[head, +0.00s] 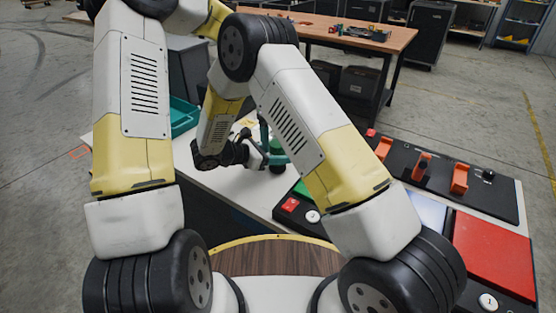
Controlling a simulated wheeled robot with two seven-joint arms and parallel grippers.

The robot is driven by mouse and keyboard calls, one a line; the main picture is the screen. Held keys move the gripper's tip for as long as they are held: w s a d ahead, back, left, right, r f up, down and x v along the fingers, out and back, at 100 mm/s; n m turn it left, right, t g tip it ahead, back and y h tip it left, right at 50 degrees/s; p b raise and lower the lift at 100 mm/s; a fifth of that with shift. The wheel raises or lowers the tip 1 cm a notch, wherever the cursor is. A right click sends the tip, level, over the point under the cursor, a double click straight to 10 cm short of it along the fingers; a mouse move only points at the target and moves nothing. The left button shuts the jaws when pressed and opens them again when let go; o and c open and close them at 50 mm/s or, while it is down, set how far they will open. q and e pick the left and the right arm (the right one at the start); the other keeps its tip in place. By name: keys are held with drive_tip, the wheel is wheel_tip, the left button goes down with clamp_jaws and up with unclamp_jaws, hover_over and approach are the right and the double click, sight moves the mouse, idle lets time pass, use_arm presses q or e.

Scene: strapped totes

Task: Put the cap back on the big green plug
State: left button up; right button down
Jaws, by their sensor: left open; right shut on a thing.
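My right arm folds down from its elbow to the table. My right gripper (262,156) is shut on a small dark green piece (276,148), low over the pale table. Teal parts stand right against it. They are too small to tell whether the green piece is the big green plug or its cap, or whether it touches the table.
A teal bin (183,116) stands on the pale table (240,180) behind my arms. To the right are a black panel with orange-red handles (421,166) and a red panel (495,254). A wooden workbench (345,35) stands behind, with open floor between.

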use_arm(q)
wheel_tip(320, 180, up, 4)
drive_tip(key=shift+r, duration=0.15)
drive_tip(key=shift+c, duration=0.4)
